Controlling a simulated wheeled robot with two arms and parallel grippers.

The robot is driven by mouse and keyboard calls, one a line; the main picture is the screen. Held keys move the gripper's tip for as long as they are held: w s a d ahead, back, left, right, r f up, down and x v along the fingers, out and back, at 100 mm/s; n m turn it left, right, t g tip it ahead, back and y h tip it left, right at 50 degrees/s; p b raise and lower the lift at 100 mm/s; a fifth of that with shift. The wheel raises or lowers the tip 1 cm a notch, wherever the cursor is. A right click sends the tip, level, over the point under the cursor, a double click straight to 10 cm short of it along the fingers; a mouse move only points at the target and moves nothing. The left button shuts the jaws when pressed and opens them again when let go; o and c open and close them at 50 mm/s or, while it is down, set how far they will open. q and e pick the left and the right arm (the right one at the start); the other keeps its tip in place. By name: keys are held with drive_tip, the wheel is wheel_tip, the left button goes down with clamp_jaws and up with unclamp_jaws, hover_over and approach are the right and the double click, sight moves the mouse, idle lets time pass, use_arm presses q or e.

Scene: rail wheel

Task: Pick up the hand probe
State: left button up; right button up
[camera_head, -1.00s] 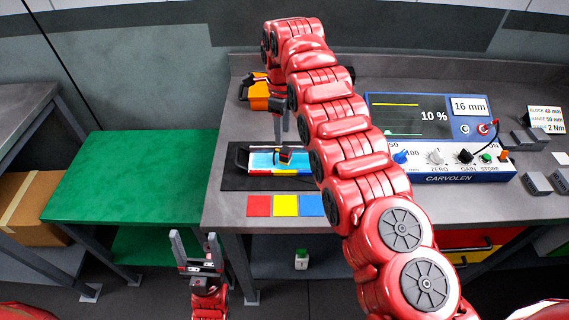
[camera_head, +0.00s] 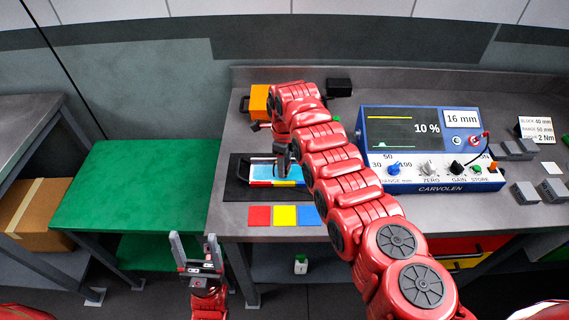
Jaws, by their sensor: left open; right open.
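The hand probe, a small dark block seen earlier in the shallow blue tray (camera_head: 262,170), is now mostly hidden by my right gripper (camera_head: 283,166). The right arm reaches across the bench from the lower right. Its gripper points down over the right part of the tray, with its fingers at or just above the probe's spot. It is open; I cannot tell whether the fingers are around the probe or touching it. My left gripper (camera_head: 196,248) is open and empty, fingers up, in front of the bench's left end.
The blue CARVOLEN instrument (camera_head: 432,150) stands right of the arm. An orange case (camera_head: 260,101) lies behind the tray. Red, yellow and blue squares (camera_head: 285,215) lie in front. Grey blocks (camera_head: 525,192) sit at right. A green table (camera_head: 125,185) stands left, clear on top.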

clamp_jaws()
drive_tip(key=shift+r, duration=0.1)
idle(0.3)
